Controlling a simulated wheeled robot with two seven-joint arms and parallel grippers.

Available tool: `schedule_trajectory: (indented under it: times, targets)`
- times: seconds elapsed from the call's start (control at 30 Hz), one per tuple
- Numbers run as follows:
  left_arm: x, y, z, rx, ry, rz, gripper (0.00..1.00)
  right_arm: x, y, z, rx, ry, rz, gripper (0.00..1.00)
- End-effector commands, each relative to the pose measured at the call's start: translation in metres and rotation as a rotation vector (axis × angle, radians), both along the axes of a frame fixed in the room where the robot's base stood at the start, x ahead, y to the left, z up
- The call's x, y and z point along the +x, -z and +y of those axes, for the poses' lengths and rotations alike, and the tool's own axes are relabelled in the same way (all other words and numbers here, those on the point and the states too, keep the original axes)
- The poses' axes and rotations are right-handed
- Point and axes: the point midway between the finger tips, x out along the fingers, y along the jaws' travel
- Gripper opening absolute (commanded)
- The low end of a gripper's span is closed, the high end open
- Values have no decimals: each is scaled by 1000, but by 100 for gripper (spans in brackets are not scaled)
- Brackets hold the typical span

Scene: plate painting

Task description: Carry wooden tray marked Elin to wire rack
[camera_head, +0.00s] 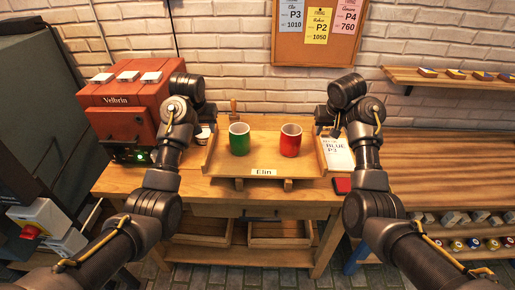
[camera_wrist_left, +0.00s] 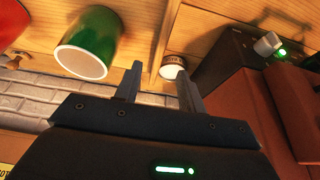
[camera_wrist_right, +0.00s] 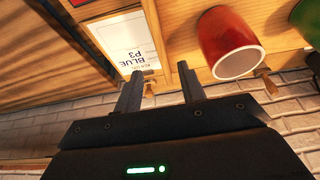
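The wooden tray (camera_head: 225,165) with the "Elin" label lies on the workbench, its front on two small wooden supports. A green cup (camera_head: 239,139) and a red cup (camera_head: 290,140) stand upright in it. My left gripper (camera_wrist_left: 160,70) is open; its fingers appear on either side of the tray's left wall (camera_wrist_left: 165,45) in the left wrist view. My right gripper (camera_wrist_right: 158,68) is open, its fingers likewise either side of the tray's right wall (camera_wrist_right: 154,30). Contact cannot be told. In the head view my wrists hide the fingertips. I cannot make out a wire rack.
A red machine marked Velbrin (camera_head: 130,100) stands at the left of the bench. A paper reading "BLUE P3" (camera_head: 338,153) and a small red-and-black item (camera_head: 342,185) lie right of the tray. A small white pot (camera_wrist_left: 172,67) is near the left wall. Shelves (camera_head: 450,215) stand at right.

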Motion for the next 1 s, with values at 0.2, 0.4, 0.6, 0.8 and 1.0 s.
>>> schedule_trajectory:
  times: [0.2,0.4,0.6,0.8,1.0]
  targets:
    - [0,0,2,0,-3,-1,40,1,0,2,-1,-2,-1,40]
    - [3,8,3,0,-4,-1,40,4,8,1,-2,-3,0,40]
    - [15,37,3,0,-4,1,40,16,37,1,-4,-2,1,40]
    - [28,68,3,0,-5,0,40,29,68,1,-3,-3,-1,40]
    - [38,90,3,-1,-6,-2,40,38,90,2,-2,-2,-1,40]
